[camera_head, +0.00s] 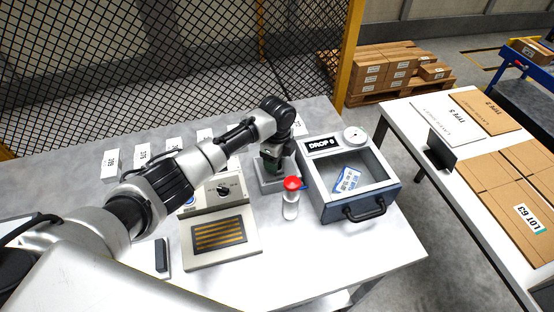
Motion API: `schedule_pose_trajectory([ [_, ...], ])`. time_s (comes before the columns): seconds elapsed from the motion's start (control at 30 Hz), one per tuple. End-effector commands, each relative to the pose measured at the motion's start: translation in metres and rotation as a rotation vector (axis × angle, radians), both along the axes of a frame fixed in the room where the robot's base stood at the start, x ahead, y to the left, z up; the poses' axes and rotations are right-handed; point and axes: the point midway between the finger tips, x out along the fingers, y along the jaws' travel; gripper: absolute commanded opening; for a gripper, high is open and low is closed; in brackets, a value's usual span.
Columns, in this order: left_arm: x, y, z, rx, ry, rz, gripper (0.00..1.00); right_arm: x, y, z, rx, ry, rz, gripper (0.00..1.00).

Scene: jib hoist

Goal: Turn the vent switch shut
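A black rotary knob (223,190), which looks like the vent switch, sits on the upper face of a pale panel box (190,209) with a yellow-striped dark plate below it. The small marks beside the knob are too small to read, so I cannot tell its setting. My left arm reaches across from the left, above and behind the panel. My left gripper (271,160) points down over a small grey stand (262,184), right of the knob and apart from it. A dark green part shows at its fingers; I cannot tell what it is. My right gripper is out of view.
A red-topped white cylinder (291,197) stands right of the panel. Beside it is a grey box marked DROP (385,200) with a clear lid and black handle. White numbered cards (143,153) line the back. A second table (440,180) with cartons stands right.

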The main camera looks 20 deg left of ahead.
Motion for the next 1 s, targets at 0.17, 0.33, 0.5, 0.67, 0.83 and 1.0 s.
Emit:
schedule_pose_trajectory([
  [0.17, 0.001, 0.001, 0.033, -0.001, -0.007, -0.001, 0.62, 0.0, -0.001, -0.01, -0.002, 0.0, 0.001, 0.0],
  [0.33, 0.001, 0.001, 0.067, -0.001, -0.007, -0.002, 0.62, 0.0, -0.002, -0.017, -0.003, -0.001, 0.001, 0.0],
  [0.5, 0.001, 0.001, 0.089, 0.0, -0.005, 0.0, 0.62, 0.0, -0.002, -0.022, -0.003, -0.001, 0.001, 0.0],
  [0.67, 0.001, 0.001, 0.097, -0.001, -0.003, -0.001, 0.62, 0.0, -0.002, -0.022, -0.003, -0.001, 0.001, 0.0],
  [0.83, 0.0, 0.001, 0.098, -0.001, -0.003, -0.001, 0.62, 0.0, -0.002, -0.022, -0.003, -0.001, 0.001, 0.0],
  [1.0, 0.0, 0.001, 0.098, -0.001, -0.003, -0.001, 0.62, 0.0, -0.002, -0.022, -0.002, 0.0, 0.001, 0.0],
])
